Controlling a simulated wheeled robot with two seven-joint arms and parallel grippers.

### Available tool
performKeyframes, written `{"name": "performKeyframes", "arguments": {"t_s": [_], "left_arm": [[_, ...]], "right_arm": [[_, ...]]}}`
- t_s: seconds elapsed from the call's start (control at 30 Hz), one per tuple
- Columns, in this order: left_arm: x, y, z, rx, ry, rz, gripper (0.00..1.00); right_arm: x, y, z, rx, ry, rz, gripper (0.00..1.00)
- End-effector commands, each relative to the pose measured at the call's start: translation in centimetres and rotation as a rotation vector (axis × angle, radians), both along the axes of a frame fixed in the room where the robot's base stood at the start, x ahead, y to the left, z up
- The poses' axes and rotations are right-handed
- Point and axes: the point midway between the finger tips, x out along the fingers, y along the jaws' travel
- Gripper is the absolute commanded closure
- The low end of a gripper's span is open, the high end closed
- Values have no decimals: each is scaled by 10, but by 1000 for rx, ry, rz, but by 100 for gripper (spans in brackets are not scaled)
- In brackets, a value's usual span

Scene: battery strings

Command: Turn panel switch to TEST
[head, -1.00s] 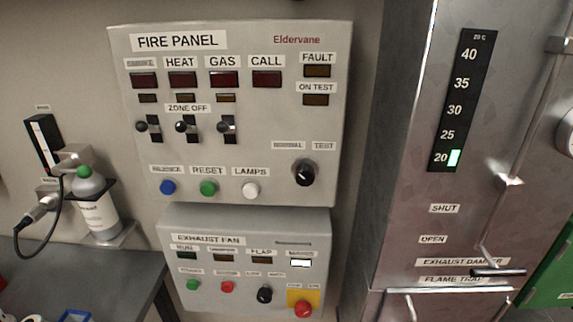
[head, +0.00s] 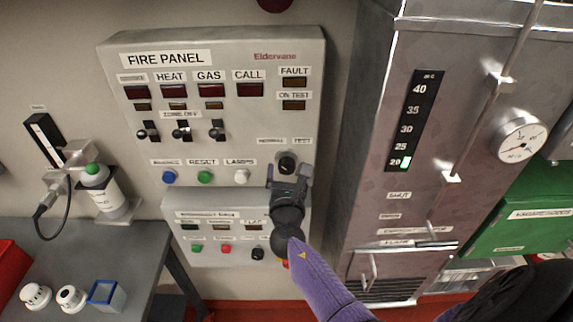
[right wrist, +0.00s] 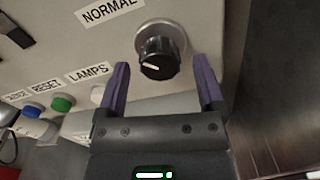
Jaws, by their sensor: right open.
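The fire panel (head: 226,110) hangs on the wall in the head view. Its black rotary switch (head: 287,162) sits at the lower right, below the NORMAL and TEST labels. In the right wrist view the knob (right wrist: 159,58) has a white pointer line directed to the left, toward the NORMAL label (right wrist: 108,12); the TEST label is out of that view. My right gripper (head: 287,176) is just below the knob in the head view. In the wrist view its two purple fingers (right wrist: 163,82) are open, one on either side of the knob's lower end, with nothing gripped.
The exhaust fan panel (head: 180,208) is directly below, partly hidden by my right arm. LAMPS (head: 241,177), RESET and SILENCE buttons are left of the switch. A metal cabinet (head: 365,150) stands to the right. A grey table (head: 140,255) is at lower left.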

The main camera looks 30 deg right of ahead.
Motion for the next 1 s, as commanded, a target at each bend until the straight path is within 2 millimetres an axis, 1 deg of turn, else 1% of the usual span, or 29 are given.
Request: {"name": "performKeyframes", "arguments": {"t_s": [0.03,0.1,0.2,0.47,0.5,0.57,0.6,0.67,0.7,0.77,0.8,0.9,1.0], "left_arm": [[0,0,-3,0,0,0,100],[0,0,-4,0,0,0,100],[0,0,-5,0,0,1,100],[0,0,-5,0,1,1,100],[0,0,-5,0,1,1,100],[-1,0,-5,0,1,0,100],[-1,0,-5,0,1,0,100],[-1,0,-5,0,1,0,100],[-1,0,-5,0,2,0,100],[-1,0,-5,0,2,0,100],[-1,0,-5,0,2,0,100],[-1,0,-5,-1,2,0,100],[-1,0,-5,-1,2,0,100]], "right_arm": [[7,-5,-1,-1,-1,0,13],[14,-9,-1,1,0,-1,13],[20,-13,-1,2,1,-1,13],[22,-14,0,3,1,0,13],[22,-14,0,3,1,0,17],[22,-14,0,3,1,0,30],[22,-14,-1,3,1,0,38],[22,-14,-1,3,1,0,51],[22,-14,-1,3,1,0,59],[22,-14,-1,3,1,0,72],[22,-13,-1,3,1,0,80],[22,-13,-1,4,1,1,100],[22,-13,-1,4,1,1,100]]}}
